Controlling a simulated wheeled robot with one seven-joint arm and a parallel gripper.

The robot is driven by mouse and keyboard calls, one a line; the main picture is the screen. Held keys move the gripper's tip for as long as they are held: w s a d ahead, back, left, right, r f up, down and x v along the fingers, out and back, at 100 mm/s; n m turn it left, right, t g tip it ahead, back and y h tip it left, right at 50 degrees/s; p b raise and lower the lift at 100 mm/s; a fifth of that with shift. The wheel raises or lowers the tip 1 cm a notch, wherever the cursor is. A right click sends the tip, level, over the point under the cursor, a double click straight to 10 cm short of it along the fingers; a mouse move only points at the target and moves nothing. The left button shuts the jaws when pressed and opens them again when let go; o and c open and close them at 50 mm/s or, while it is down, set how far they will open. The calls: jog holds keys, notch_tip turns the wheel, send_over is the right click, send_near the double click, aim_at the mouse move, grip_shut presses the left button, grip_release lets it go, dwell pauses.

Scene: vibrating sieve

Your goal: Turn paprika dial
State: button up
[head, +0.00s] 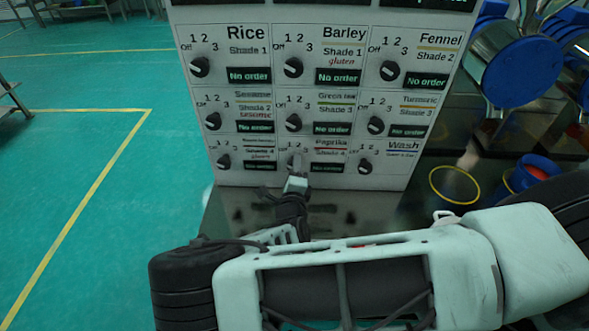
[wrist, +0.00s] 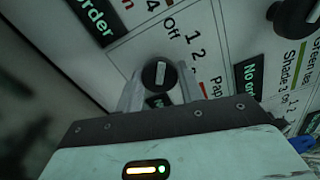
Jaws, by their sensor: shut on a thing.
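The paprika dial (head: 296,162) is a small round black knob in the bottom row of the white panel, middle column, left of the red-lined Paprika label. It also shows in the wrist view (wrist: 157,75), with a white pointer line that appears to point towards Off. My gripper (head: 296,176) reaches up to this dial from below. In the wrist view its two fingers stand on either side of the knob and are shut on it (wrist: 159,88). In the head view the gripper hides part of the dial.
The white panel (head: 215,176) carries several other black dials, including Green tea (head: 293,122) above, one at bottom left (head: 223,161) and Wash (head: 366,166) at right. Green "No order" displays sit beside most dials. Blue round containers (head: 520,72) stand right. Green floor lies open left.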

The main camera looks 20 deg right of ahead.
jog(key=shift+n, duration=0.6)
jog(key=o, duration=1)
jog(key=b+v, duration=0.4)
jog(key=v, duration=1.3)
jog(key=shift+s+b, duration=0.2)
jog(key=shift+b, duration=0.1)
